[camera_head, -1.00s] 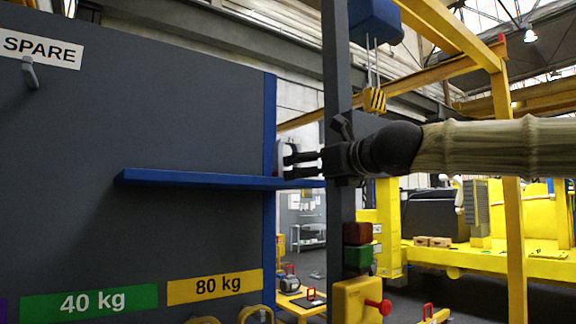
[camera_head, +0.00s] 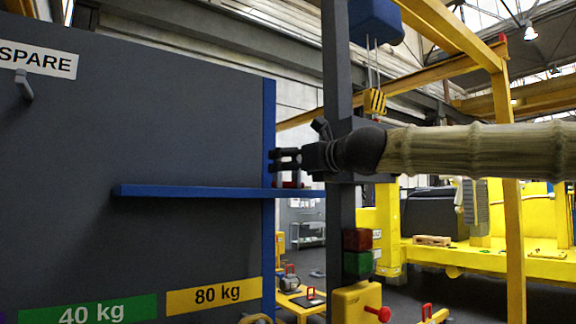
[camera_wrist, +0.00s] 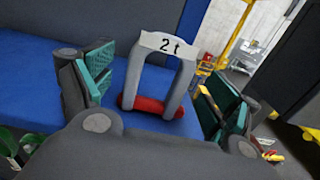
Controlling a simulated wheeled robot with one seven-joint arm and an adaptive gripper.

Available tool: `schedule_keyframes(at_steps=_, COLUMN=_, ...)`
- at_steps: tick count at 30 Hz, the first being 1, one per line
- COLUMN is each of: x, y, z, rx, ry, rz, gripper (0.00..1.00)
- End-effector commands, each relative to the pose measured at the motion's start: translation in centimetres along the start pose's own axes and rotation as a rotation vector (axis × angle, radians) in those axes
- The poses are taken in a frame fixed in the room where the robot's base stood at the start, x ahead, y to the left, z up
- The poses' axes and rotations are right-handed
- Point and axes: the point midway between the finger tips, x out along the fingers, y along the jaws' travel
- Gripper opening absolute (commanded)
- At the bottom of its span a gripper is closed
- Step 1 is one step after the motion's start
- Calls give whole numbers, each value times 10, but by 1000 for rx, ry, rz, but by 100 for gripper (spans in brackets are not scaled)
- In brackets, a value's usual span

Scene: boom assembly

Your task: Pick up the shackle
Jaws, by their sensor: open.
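The shackle (camera_wrist: 157,75) is a grey U-shaped piece with a white "2 t" plate across its top and a red pin (camera_wrist: 152,107) at its base. In the wrist view it stands upright on the blue shelf (camera_wrist: 38,75). My gripper (camera_wrist: 160,90) is open, with one green-lined finger on each side of the shackle. Gaps show between the fingers and the shackle's legs. In the head view my gripper (camera_head: 284,160) is just above the right end of the blue shelf (camera_head: 190,192). The shackle is mostly hidden or too small to make out there.
A dark panel (camera_head: 150,130) with a blue edge post (camera_head: 268,120) backs the shelf. A dark upright column (camera_head: 337,230) stands close by my arm. A hook (camera_head: 24,84) is under the SPARE sign. The rest of the shelf, to the left, looks bare.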

Motion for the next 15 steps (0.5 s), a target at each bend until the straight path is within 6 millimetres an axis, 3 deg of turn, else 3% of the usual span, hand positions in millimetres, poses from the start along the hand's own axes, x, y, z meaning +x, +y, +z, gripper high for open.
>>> schedule_keyframes(at_steps=6, x=22, y=-1, z=1, rx=-1, ry=1, rz=0, gripper=89)
schedule_keyframes(at_steps=15, x=25, y=0, z=0, rx=-1, ry=1, rz=0, gripper=89)
